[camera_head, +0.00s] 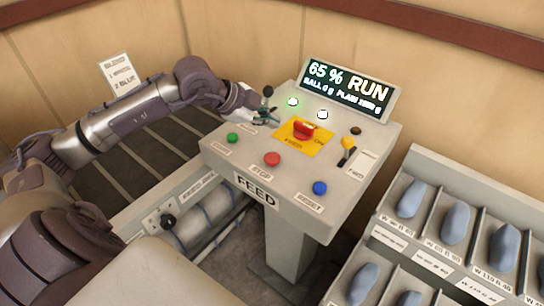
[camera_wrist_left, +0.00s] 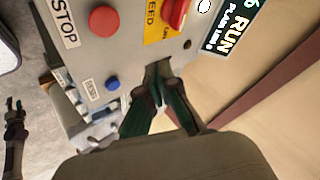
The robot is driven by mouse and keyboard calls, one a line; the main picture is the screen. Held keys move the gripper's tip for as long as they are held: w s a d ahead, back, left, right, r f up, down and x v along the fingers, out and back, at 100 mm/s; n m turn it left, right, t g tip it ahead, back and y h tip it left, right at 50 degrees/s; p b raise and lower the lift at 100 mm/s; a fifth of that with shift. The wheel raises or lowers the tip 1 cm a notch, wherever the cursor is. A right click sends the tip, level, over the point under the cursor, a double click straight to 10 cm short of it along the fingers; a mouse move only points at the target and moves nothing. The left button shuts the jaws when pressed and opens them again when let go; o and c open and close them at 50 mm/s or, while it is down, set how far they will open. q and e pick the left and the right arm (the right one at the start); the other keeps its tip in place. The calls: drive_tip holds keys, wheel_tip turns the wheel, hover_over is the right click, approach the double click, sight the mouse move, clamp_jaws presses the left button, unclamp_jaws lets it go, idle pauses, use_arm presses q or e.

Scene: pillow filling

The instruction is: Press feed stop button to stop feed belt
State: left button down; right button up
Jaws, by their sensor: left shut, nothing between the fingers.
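The red stop button (camera_head: 272,158) sits on the sloped top of the grey feed panel (camera_head: 225,155), near its front edge, above a STOP label. It also shows in the left wrist view (camera_wrist_left: 103,21), upper left, uncovered. My left gripper (camera_head: 268,113) is over the far left part of the panel, behind and apart from the stop button. Its fingers (camera_wrist_left: 159,97) are shut and empty. Whether the fingertips touch the panel, I cannot tell. A gripper, probably my right one (camera_wrist_left: 14,104), shows small at the left edge of the left wrist view.
A green button (camera_head: 232,138), a blue reset button (camera_head: 319,188), a red knob on a yellow plate (camera_head: 304,130) and a yellow-tipped lever (camera_head: 348,146) share the panel. The display (camera_head: 348,88) reads 65 % RUN. A rack (camera_head: 425,160) of blue-grey pieces stands right.

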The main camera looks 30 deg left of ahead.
sight(270, 158)
use_arm(q)
wheel_tip(270, 158, down, 8)
drive_tip(key=b, duration=0.4)
drive_tip(key=shift+r+b, duration=0.15)
drive_tip(key=shift+b, duration=0.25)
drive_tip(key=shift+f+b, duration=0.4)
drive_tip(key=shift+f, duration=0.05)
idle(0.5)
drive_tip(key=shift+f+b, duration=0.4)
drive_tip(key=shift+b, duration=0.05)
drive_tip(key=shift+f+b, duration=0.55)
drive_tip(key=shift+b, duration=0.05)
idle(0.6)
drive_tip(key=shift+r, duration=0.1)
drive_tip(key=shift+r+p, duration=0.6)
drive_tip(key=shift+r, duration=0.3)
